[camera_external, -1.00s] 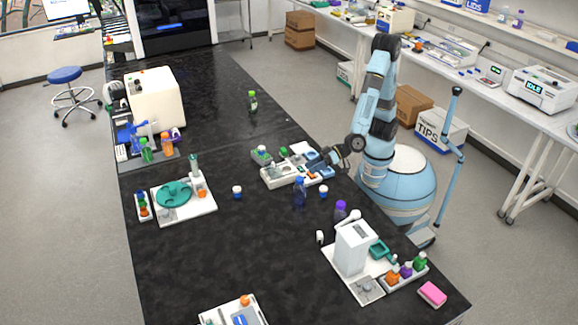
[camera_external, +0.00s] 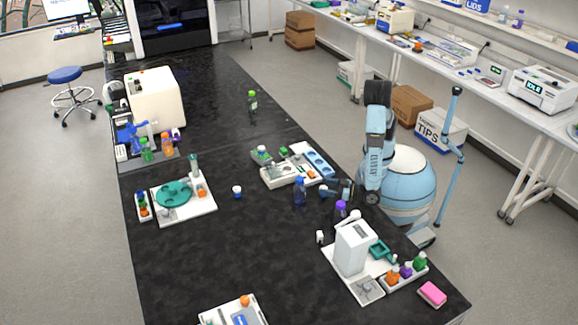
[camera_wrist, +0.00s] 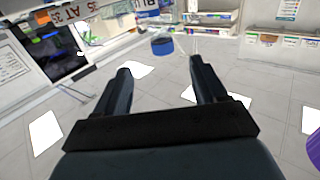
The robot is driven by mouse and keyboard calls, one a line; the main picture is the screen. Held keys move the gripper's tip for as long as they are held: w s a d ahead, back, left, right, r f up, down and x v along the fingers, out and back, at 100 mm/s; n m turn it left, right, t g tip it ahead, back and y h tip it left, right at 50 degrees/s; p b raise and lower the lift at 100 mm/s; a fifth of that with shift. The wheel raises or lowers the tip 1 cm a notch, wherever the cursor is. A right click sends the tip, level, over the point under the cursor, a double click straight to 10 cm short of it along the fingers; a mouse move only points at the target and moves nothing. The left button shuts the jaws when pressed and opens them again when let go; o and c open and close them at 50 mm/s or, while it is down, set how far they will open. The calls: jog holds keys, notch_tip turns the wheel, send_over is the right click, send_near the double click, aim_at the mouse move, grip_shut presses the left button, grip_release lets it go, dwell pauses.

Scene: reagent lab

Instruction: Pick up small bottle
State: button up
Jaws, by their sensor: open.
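A small bottle with a blue cap (camera_wrist: 162,46) shows in the wrist view, ahead of my fingertips and between their lines. Its body is hard to make out there. My gripper is low over the table, lying nearly level and pointing left. In the wrist view its two fingers (camera_wrist: 160,72) are apart with nothing between them.
A white tray (camera_external: 276,181) lies behind.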

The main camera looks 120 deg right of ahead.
aim_at(299, 182)
jog(key=x, duration=1.3)
jog(key=shift+r, duration=0.1)
jog(key=shift+a, duration=0.1)
grip_shut()
dwell(0.3)
